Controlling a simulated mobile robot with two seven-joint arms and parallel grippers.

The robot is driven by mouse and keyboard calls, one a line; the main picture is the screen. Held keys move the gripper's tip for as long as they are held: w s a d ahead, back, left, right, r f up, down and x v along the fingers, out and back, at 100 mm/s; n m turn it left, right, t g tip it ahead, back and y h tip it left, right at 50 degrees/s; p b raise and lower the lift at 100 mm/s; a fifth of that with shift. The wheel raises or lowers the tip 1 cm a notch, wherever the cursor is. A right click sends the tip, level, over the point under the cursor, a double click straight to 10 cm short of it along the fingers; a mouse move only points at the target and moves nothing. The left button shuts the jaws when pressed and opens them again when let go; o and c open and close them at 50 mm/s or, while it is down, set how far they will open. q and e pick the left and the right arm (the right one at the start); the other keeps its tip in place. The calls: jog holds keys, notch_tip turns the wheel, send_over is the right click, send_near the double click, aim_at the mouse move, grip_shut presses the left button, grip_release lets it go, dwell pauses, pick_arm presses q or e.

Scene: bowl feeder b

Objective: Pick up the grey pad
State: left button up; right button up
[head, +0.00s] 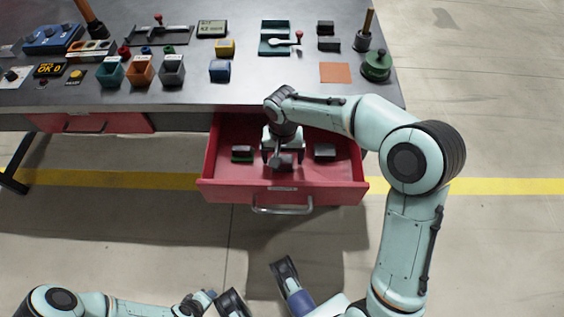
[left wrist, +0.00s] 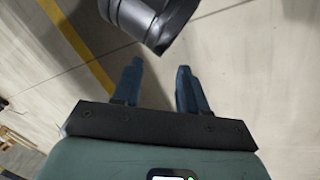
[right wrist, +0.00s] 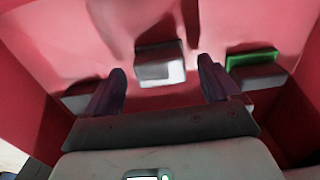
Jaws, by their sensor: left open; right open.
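The grey pad (head: 286,161) is a small light-grey block in the open red drawer (head: 215,184). It also shows in the right wrist view (right wrist: 160,63), ahead of and between my right fingers. My right gripper (head: 283,153) points down into the drawer, just above the pad; it also shows in the right wrist view (right wrist: 163,76). It is open, with nothing between its fingers. In the head view the gripper hides part of the pad. My left gripper (left wrist: 160,66) is open and empty over the floor, away from the drawer.
In the drawer, a dark block with green (head: 242,154) lies left of the pad and a dark grey block (head: 324,151) right of it. Drawer walls surround all three. The tabletop (head: 300,92) above holds several bins, blocks and tools.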

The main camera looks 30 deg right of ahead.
jog(key=c, duration=1.1)
jog(key=shift+c, duration=0.2)
pick_arm(q)
jog(key=s+d+r+g+h+p, duration=0.1)
jog(key=s+d+r+g+p, duration=0.1)
jog(key=s+r+p, duration=0.3)
jog(key=s+d+r, duration=0.1)
jog(key=s, duration=0.1)
jog(key=shift+s+d+r+m+g+p, duration=0.25)
jog(key=shift+s+m+g+p, duration=0.05)
jog(key=shift+s, duration=0.05)
pick_arm(e)
notch_tip(320, 180, up, 20)
